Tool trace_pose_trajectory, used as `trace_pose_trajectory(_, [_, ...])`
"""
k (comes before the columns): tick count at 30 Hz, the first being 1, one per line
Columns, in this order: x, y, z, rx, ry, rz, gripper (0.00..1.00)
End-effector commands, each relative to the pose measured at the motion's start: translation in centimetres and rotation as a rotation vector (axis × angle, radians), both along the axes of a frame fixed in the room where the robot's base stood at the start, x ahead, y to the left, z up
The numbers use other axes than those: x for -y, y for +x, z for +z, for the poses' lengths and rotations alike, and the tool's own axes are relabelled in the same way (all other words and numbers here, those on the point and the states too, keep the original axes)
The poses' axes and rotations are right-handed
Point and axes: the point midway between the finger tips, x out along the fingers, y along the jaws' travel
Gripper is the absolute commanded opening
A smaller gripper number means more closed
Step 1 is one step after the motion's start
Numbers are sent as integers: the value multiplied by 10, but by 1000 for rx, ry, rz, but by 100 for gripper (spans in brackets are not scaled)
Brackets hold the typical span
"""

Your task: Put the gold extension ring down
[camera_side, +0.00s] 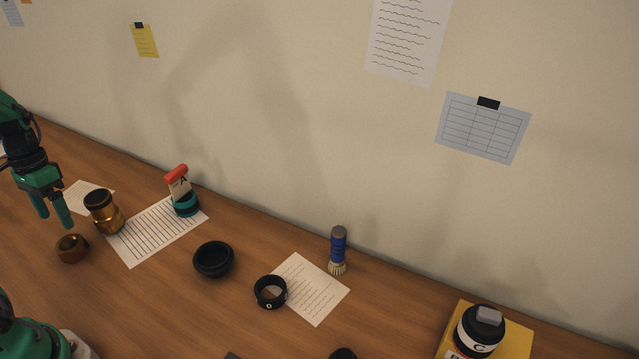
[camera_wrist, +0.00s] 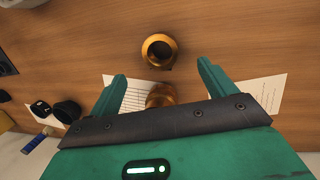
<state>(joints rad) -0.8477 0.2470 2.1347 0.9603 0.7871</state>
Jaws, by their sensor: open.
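The gold extension ring (camera_side: 72,249) is a short, hollow brown-gold ring resting on the bare wooden table at the left of the side view. In the wrist view the ring (camera_wrist: 148,50) lies just beyond the fingertips, with its opening showing. My gripper (camera_side: 54,221) is open and empty, above and a little left of the ring in the side view, apart from it. In the wrist view both green fingers of my gripper (camera_wrist: 161,70) are spread with nothing held. A taller gold barrel with a dark top (camera_side: 107,218) stands beside the ring; it is partly hidden in the wrist view.
A lined sheet (camera_side: 145,237) lies right of the barrel, with a teal piece (camera_side: 186,206) marked A at its far corner. A black bowl-like part (camera_side: 213,260), a black ring (camera_side: 270,292) and a blue brush (camera_side: 338,248) stand further right. The wall bounds the table behind.

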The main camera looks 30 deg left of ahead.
Motion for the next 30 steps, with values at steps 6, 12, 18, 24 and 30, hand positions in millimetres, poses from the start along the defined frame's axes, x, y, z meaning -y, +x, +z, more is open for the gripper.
trace_pose_trajectory(6, [2, -2, -13, -2, -2, 0, 83])
trace_pose_trajectory(12, [4, -3, -25, 0, 0, 1, 83])
trace_pose_trajectory(18, [4, -3, -27, 0, 1, 1, 83])
trace_pose_trajectory(24, [6, -5, -41, -2, -2, 1, 83])
trace_pose_trajectory(30, [9, -7, -63, -2, -2, 1, 83])
